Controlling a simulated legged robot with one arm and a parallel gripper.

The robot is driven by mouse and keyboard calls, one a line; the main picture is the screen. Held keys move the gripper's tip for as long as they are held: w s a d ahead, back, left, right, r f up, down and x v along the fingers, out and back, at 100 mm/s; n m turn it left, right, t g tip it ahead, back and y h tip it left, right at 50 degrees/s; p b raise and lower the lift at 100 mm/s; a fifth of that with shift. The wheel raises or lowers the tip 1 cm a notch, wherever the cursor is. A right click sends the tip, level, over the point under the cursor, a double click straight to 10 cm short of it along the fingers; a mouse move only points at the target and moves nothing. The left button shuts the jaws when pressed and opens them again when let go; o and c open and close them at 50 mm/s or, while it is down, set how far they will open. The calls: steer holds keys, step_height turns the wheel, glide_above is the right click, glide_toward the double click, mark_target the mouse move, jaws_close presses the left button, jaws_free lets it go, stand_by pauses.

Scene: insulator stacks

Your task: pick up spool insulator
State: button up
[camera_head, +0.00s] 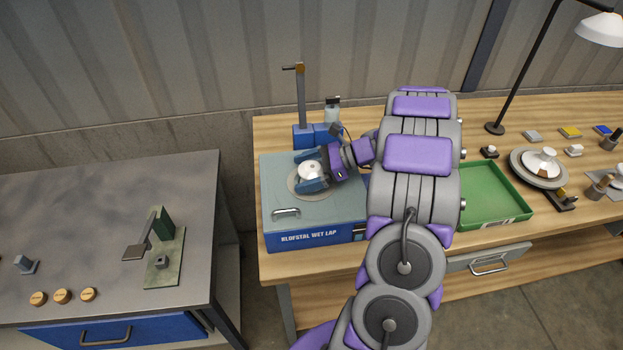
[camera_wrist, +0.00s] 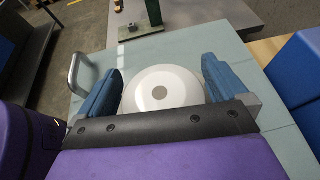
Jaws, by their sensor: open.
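A white spool insulator (camera_head: 312,171) with a grey centre sits on the round plate of the blue-and-grey lap machine (camera_head: 312,240). It shows close up in the wrist view (camera_wrist: 165,88), between my two blue fingers. My gripper (camera_head: 312,176) is open around it, with one finger on each side. In the wrist view my gripper (camera_wrist: 160,85) has a visible gap beside the insulator at the left finger; contact at the right finger I cannot tell. The insulator's lower part is hidden by my gripper's dark front edge.
A blue fixture with a post (camera_head: 302,100) stands behind the machine. A green tray (camera_head: 490,195), another white insulator (camera_head: 540,162) on a round plate and a lamp (camera_head: 601,28) are to the right. A separate grey table (camera_head: 90,220) stands left, across a gap.

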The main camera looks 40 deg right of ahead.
mark_target(307, 166)
steer(key=shift+d+f, duration=0.15)
steer(key=shift+d, duration=0.25)
steer(key=shift+c, duration=1.3)
steer(key=shift+a, duration=0.3)
steer(key=c, duration=0.6)
steer(key=shift+d, duration=0.1)
steer(key=c, duration=0.5)
steer(key=shift+c, duration=0.2)
steer(key=shift+w+r+p, duration=0.1)
steer(key=shift+r+p, duration=0.2)
steer(key=shift+r, duration=0.3)
step_height(307, 166, up, 3)
steer(key=shift+f+p, duration=0.1)
steer(key=shift+p, duration=0.6)
steer(key=s, duration=0.5)
steer(key=s+a+p, duration=0.1)
steer(key=s, duration=0.4)
steer(key=s+r+p, duration=0.1)
steer(key=s, duration=0.5)
steer(key=shift+a, duration=0.4)
steer(key=shift+w+r, duration=0.1)
